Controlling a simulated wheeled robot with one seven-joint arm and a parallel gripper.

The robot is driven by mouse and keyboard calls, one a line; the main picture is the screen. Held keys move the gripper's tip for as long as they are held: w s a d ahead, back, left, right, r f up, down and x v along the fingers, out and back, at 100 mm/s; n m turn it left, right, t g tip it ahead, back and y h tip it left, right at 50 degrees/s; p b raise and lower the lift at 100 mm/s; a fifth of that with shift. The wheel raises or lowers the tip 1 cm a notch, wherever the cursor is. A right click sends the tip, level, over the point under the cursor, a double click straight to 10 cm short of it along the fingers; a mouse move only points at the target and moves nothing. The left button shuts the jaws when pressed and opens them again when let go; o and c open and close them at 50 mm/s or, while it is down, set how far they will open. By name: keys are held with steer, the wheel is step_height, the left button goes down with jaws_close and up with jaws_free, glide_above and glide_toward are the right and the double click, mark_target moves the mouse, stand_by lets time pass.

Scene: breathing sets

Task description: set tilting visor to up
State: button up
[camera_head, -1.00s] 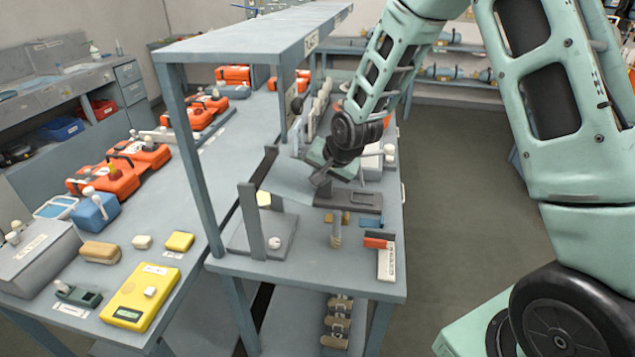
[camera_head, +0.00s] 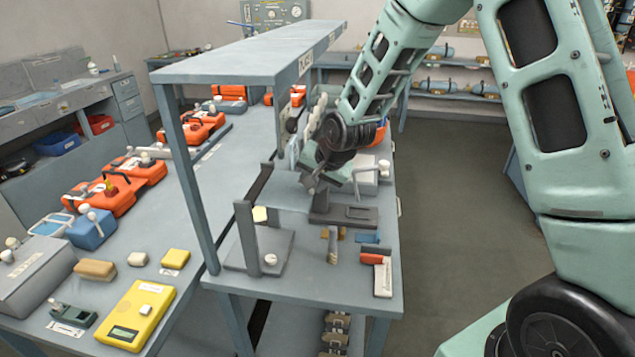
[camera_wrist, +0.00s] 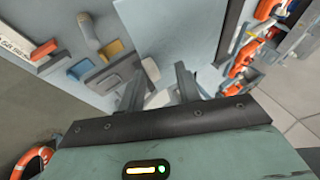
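The tilting visor looks like a flat grey-blue panel (camera_head: 284,197) beside upright posts (camera_head: 247,232) on a small stand at the near end of the bench. In the head view it lies nearly flat, its far part hidden by my gripper. My gripper (camera_head: 312,187) is over the panel's right side, pointing down. In the wrist view a broad pale panel (camera_wrist: 170,35), probably the visor, fills the top middle. My gripper's fingers (camera_wrist: 160,88) are apart there. A whitish rounded shape shows between and behind them; I cannot tell whether they touch it.
A dark grey block (camera_head: 343,216) is right of the visor. A red-and-white piece (camera_head: 381,272) lies at the bench's right front. An overhead shelf (camera_head: 250,55) on posts stands left of my arm. Floor to the right is open.

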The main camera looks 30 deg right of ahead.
steer(key=shift+o, duration=0.5)
steer(key=shift+w+a+r, duration=0.1)
steer(key=shift+w+a, duration=0.15)
steer(key=shift+a, duration=0.2)
steer(key=shift+d, duration=0.1)
steer(key=shift+s, duration=0.1)
steer(key=shift+d, duration=0.1)
steer(key=shift+s+r, duration=0.2)
steer(key=shift+r, duration=0.1)
steer(key=b+v, duration=0.1)
steer(key=v, duration=1.5)
steer(key=shift+s+d, duration=0.2)
steer(key=shift+s, duration=0.1)
steer(key=shift+r, duration=0.1)
